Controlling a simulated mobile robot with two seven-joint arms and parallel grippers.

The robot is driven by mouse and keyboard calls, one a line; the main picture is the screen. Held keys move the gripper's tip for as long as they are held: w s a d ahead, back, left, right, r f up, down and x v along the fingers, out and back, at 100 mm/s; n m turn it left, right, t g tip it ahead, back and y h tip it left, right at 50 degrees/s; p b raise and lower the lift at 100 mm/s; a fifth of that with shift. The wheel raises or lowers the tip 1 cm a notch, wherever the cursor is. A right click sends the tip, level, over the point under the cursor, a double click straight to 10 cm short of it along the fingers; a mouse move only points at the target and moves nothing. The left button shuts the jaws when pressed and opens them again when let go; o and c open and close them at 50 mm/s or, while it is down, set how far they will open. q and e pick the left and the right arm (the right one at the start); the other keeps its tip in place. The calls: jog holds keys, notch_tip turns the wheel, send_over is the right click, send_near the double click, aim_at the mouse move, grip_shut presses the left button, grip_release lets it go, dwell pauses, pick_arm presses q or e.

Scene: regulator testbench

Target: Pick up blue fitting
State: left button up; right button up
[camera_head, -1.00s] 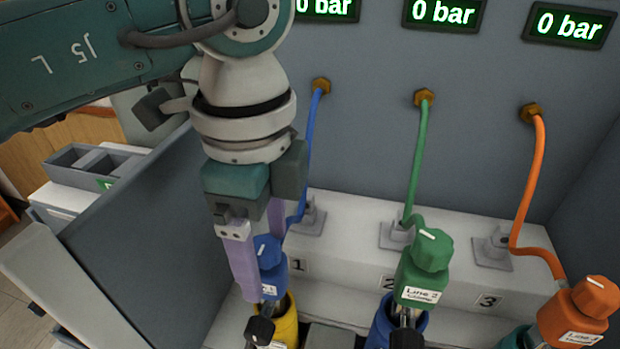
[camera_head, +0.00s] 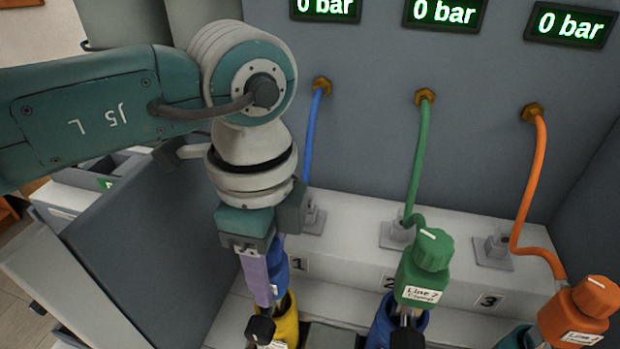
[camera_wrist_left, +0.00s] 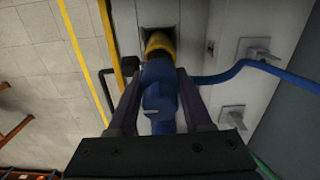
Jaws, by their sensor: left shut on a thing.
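The blue fitting (camera_head: 279,268) stands in the yellow holder (camera_head: 286,328) at station 1. It is partly hidden behind my left gripper in the head view. My left gripper (camera_head: 270,287) points down from above and is shut on the blue fitting, one purple finger in front of it. In the left wrist view the blue fitting (camera_wrist_left: 160,92) lies between the two fingers, with its far end at the yellow holder (camera_wrist_left: 157,42). A blue hose runs off from it to the right. My right gripper is in neither view.
A green fitting (camera_head: 424,270) stands in a blue holder (camera_head: 384,326), and an orange fitting (camera_head: 582,309) stands further right. Hoses run up to the grey back panel, under displays reading 0 bar. A grey side wall (camera_head: 150,255) stands left of the yellow holder.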

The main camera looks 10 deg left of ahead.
pick_arm(q)
grip_shut()
dwell(0.3)
notch_tip(320, 180, up, 20)
jog(key=p, duration=0.1)
jog(key=shift+p, duration=0.3)
